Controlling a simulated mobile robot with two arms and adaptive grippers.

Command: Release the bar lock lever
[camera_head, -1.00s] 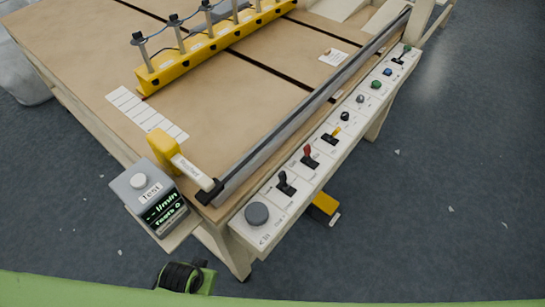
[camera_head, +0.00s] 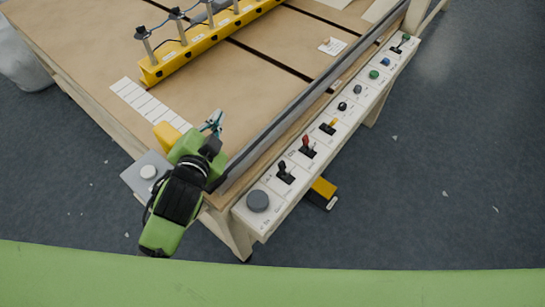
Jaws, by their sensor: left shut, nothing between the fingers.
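A yellow block (camera_head: 167,134) stands at the table's near left corner. A white labelled lever ran from it to the black near end of the long grey bar (camera_head: 300,106); that lever is now hidden behind my left gripper (camera_head: 213,121). The gripper's fingers are shut and empty, over the tabletop just right of the yellow block. I cannot tell whether the gripper touches the lever. My right gripper is not in view.
A white control panel (camera_head: 270,187) along the table's right edge carries several levers and buttons. A grey test box (camera_head: 146,172) sits left of my arm, partly covered. A yellow rail (camera_head: 200,45) with posts lies farther back.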

